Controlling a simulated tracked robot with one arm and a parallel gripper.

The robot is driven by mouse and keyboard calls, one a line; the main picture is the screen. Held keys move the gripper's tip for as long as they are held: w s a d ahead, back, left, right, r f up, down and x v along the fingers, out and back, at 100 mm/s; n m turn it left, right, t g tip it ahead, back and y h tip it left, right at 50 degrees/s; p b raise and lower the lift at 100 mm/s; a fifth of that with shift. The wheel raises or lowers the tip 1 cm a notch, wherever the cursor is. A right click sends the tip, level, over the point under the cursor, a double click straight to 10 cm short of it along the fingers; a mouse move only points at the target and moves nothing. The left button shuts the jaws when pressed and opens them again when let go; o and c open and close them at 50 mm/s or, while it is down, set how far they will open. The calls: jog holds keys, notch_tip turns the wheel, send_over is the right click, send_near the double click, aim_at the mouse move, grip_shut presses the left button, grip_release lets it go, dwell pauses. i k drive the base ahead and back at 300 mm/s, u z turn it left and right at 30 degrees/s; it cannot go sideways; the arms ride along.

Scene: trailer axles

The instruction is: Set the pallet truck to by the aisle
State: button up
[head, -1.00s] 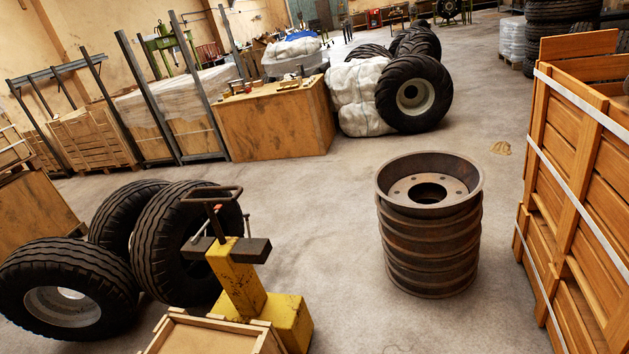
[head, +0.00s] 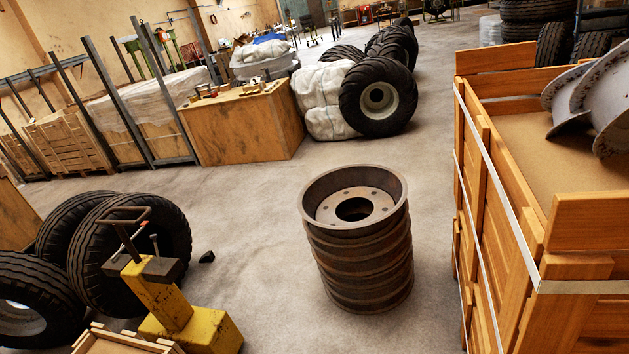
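The yellow pallet truck (head: 168,302) stands at the lower left, with its dark loop handle (head: 125,222) upright. A pale wooden crate (head: 118,341) is right in front of it at the bottom edge, cut off by the frame. Whether that crate sits on the forks cannot be seen, as the forks are hidden. Large black tyres (head: 140,250) stand close behind and left of the truck. Open concrete floor (head: 240,215) runs behind it towards the back. My gripper is not in view.
A stack of rusty wheel rims (head: 360,262) stands mid-floor. A tall strapped wooden crate (head: 490,200) with grey metal parts (head: 600,100) fills the right. A small dark lump (head: 207,257) lies on the floor. A wooden box (head: 245,125), white bundles (head: 320,95) and a tyre (head: 378,95) stand behind.

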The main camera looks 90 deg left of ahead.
aim_at(195, 329)
jog(key=z, duration=0.2)
jog(key=i, duration=0.2)
jog(key=u, duration=3.05)
jog(key=i, duration=2.9)
jog(key=u, duration=1.1)
